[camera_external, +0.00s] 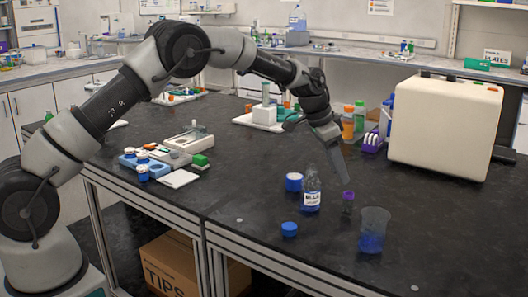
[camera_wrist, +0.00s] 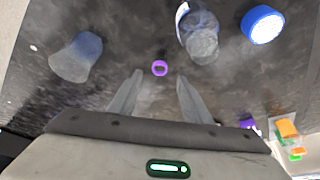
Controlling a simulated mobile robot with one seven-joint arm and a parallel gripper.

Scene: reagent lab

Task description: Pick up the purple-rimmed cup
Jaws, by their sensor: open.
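The purple-rimmed cup (camera_external: 347,203) is a small dark vessel standing on the black bench, between the blue-liquid bottle and the beaker. In the wrist view its purple rim (camera_wrist: 160,68) shows as a ring, seen from above. My gripper (camera_external: 342,180) points down just above the cup. In the wrist view my gripper (camera_wrist: 159,80) is open, with one finger to each side of the rim in the picture and nothing held. The cup's lower body is hard to make out in the wrist view.
The labelled bottle (camera_external: 311,194) stands close on the left, and the beaker (camera_external: 373,232) close on the right. A blue cap (camera_external: 289,229) and a blue-topped jar (camera_external: 294,182) are nearby. A large cream machine (camera_external: 446,125) stands behind right. The bench front is mostly clear.

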